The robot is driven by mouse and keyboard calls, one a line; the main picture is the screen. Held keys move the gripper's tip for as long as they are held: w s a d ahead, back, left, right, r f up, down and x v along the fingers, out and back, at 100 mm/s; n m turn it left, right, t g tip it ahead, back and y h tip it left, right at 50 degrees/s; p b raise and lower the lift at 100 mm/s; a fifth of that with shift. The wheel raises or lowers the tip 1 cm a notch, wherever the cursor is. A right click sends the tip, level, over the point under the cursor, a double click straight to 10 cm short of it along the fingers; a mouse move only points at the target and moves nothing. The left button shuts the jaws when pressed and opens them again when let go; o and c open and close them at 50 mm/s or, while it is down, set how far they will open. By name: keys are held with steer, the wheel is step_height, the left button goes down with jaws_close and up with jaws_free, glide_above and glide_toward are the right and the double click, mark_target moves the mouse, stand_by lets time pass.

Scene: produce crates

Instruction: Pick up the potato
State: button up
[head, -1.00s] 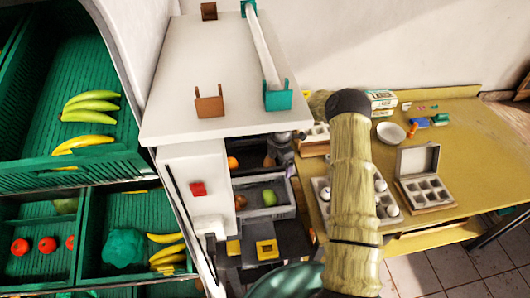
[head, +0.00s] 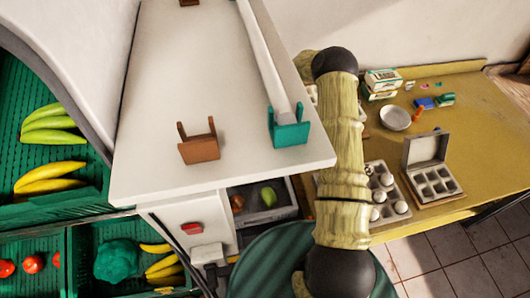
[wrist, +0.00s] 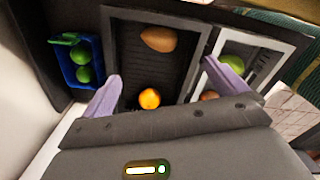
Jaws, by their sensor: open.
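In the wrist view, a brown oval potato (wrist: 159,39) lies in the far part of a dark crate (wrist: 193,42). My gripper (wrist: 163,69) shows two pale purple fingers, spread apart and empty. The potato is beyond the fingertips, between their lines. An orange (wrist: 149,98) lies nearer, in the same crate, between the fingers. In the head view my gripper is hidden behind the white counter and my arm, and I cannot see this potato there.
A light-rimmed crate (wrist: 274,43) on the right holds a green fruit (wrist: 233,64) and a brown item (wrist: 209,95), partly behind the right finger. A blue crate (wrist: 68,70) with green fruits stands left. The white counter (head: 225,90) overhangs the crates in the head view.

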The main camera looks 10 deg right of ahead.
steer(key=shift+s, duration=0.15)
step_height(320, 180, down, 12)
steer(key=b, duration=0.7)
steer(key=shift+f, duration=0.15)
steer(key=shift+s, duration=0.1)
steer(key=f, duration=0.1)
steer(key=f+b, duration=0.1)
steer(key=f, duration=0.1)
steer(key=f+b, duration=0.1)
steer(key=f, duration=0.1)
steer(key=shift+a+f, duration=0.1)
steer(key=shift+a, duration=0.2)
steer(key=c, duration=1.1)
